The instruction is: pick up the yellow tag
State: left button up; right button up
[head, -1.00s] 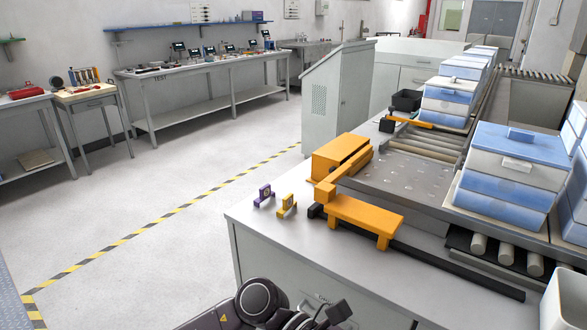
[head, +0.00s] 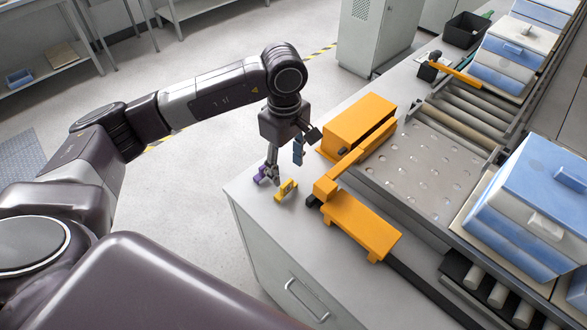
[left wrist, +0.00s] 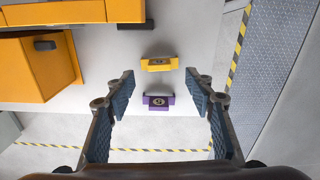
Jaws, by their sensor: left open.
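The yellow tag (head: 287,190) stands on the near left part of the grey counter, beside the orange machine. A purple tag (head: 261,174) stands just behind it to the left, partly hidden by my gripper. My left gripper (head: 284,163) is open and above the counter, over the purple tag. In the left wrist view the yellow tag (left wrist: 159,64) lies beyond the fingertips and the purple tag (left wrist: 158,101) lies between the open fingers (left wrist: 160,85). Nothing is held. My right gripper does not show.
The orange machine (head: 362,222) stands right of the tags, with a dark bar along its front. A perforated metal plate (head: 425,160), rollers and blue-and-white boxes (head: 530,200) are farther right. The counter's front edge is close to the tags.

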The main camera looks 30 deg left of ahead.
aim_at(286, 182)
pick_arm(q)
jog(key=shift+w+a+f+p, duration=0.1)
jog(key=shift+f+p, duration=0.2)
jog(key=shift+f, duration=0.55)
notch_tip(286, 182, down, 5)
jog(key=p, duration=0.3)
jog(key=shift+a, duration=0.15)
jog(key=shift+f, duration=0.4)
jog(key=shift+c, duration=0.3)
jog(key=c, duration=1)
jog(key=shift+o, duration=0.2)
jog(key=shift+r, duration=0.1)
